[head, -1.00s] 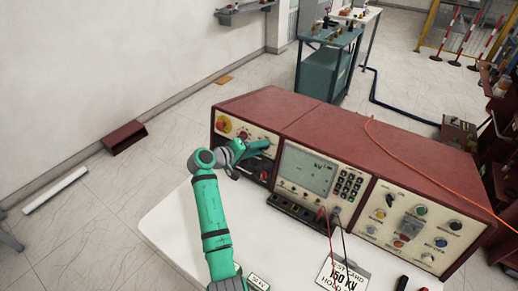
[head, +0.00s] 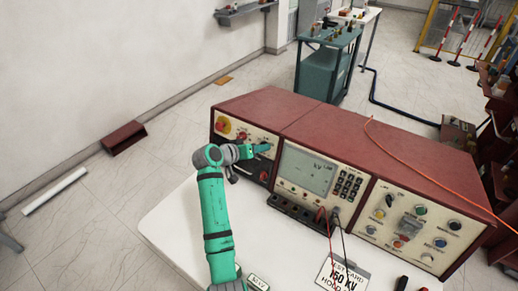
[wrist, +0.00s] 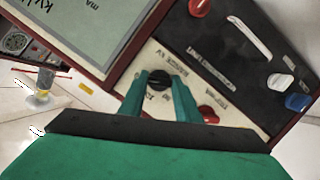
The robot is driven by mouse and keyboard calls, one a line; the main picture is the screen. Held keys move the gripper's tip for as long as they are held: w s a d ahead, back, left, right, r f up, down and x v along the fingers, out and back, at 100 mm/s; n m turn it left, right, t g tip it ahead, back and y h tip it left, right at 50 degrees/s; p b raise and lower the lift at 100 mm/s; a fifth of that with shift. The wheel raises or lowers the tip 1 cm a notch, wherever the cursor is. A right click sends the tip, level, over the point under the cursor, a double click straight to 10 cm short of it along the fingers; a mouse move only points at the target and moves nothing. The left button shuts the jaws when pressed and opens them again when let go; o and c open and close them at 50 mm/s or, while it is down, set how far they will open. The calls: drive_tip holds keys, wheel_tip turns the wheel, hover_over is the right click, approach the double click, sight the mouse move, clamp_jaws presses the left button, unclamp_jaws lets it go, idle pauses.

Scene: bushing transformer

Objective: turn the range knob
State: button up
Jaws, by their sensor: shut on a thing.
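The range knob (wrist: 159,79) is a small round black knob on a cream strip of the left console panel, with printed lettering beside it. In the wrist view my gripper (wrist: 161,84) has its two teal fingers on either side of the knob, shut on it. The knob's exact pointer setting is too small to read.
The red console (head: 330,125) stands on a white table (head: 190,225). A red knob (wrist: 208,114) sits close beside my fingers. A display panel (head: 307,170) and a knob panel (head: 410,225) lie to the right. Red and black leads hang in front. The table's left part is clear.

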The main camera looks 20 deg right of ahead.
idle(0.4)
drive_tip(key=o, duration=1)
drive_tip(key=shift+o, duration=0.2)
drive_tip(key=shift+a, duration=0.1)
drive_tip(key=v, duration=1)
drive_tip(key=shift+s+a, duration=0.2)
drive_tip(key=shift+a, duration=0.05)
drive_tip(key=shift+r, duration=0.15)
